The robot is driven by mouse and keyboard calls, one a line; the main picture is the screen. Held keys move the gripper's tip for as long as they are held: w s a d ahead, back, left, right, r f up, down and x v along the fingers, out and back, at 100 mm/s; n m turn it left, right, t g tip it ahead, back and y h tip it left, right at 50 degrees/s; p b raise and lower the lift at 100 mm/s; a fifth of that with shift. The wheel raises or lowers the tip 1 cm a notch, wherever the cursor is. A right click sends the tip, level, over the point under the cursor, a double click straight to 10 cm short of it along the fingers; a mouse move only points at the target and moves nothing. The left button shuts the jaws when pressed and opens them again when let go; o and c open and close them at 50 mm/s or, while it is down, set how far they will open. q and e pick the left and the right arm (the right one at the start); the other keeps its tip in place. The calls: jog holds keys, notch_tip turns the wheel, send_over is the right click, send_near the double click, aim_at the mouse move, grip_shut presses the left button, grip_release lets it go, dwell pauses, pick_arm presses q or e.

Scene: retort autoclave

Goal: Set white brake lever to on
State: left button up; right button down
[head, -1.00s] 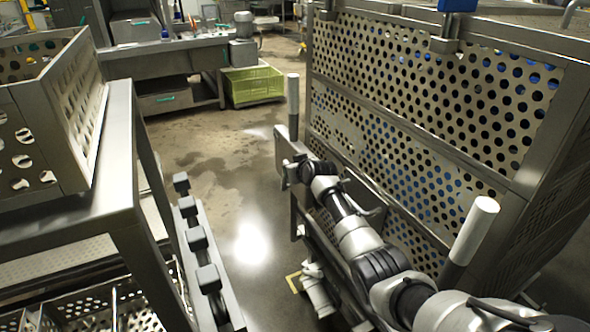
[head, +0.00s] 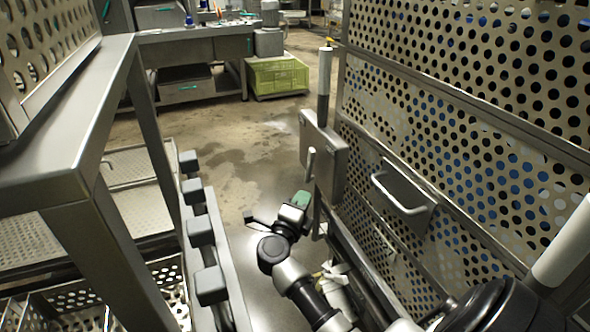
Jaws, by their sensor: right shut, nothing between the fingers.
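My right gripper (head: 301,199) is just below and slightly left of the lever. It is shut and holds nothing. The picture does not clearly show whether it touches the lever's lower end. The lever's base is partly hidden. My left gripper is not in view.
The perforated metal cart (head: 450,130) fills the right, with an upright post (head: 324,85) and a folded handle (head: 402,190). A steel table (head: 75,150) and a rail with several blocks (head: 200,232) stand left. Open floor (head: 215,145) leads to a green crate (head: 278,76).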

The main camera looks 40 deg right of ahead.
send_near(315, 156)
jog(key=d, duration=0.5)
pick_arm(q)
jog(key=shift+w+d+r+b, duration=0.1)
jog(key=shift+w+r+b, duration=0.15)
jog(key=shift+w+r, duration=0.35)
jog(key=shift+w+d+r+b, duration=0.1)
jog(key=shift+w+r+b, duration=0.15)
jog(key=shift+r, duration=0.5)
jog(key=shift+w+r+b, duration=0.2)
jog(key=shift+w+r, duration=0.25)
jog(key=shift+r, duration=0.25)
pick_arm(e)
jog(key=shift+w+d+r, duration=0.2)
jog(key=shift+w+r, duration=0.05)
jog(key=shift+w, duration=0.45)
jog(key=shift+w+d+r, duration=0.25)
jog(key=shift+w, duration=0.45)
